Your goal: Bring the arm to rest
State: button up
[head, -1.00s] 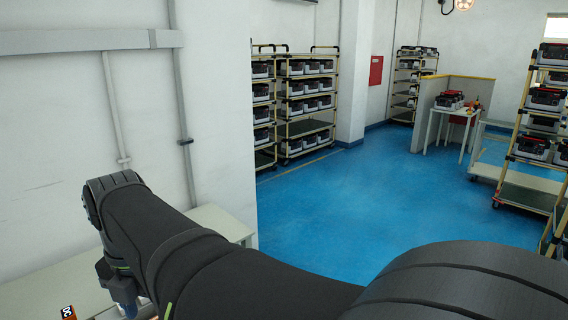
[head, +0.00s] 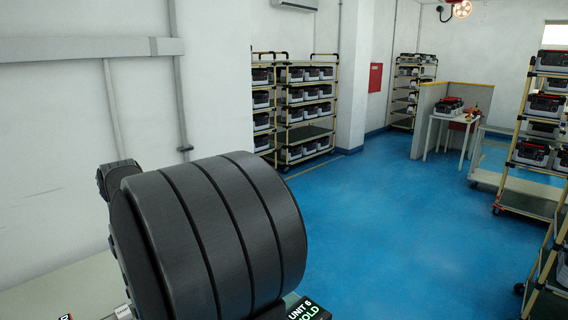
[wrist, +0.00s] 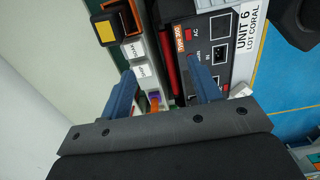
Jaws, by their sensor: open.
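My gripper (wrist: 160,64) shows in the wrist view with its two blue fingers apart. It is open, and nothing is clearly held between the fingers. Below it is a dark unit (wrist: 228,62) with sockets and a white label reading "UNIT 6 LOT CORAL". The right finger overlaps the unit's face in the picture; I cannot tell whether they touch. In the head view my arm is large at the lower left, and the gripper is hidden behind it.
Loaded racks (head: 305,110) stand at the back, with another rack (head: 520,150) at right. A white table (head: 455,119) stands near a partition. The blue floor (head: 390,220) is clear.

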jog(key=s+a+f, duration=0.1)
jog(key=a+f, duration=0.2)
jog(key=a, duration=0.2)
jog(key=shift+s+a+f, duration=0.2)
jog(key=shift+a+f, duration=0.05)
dwell(2.0)
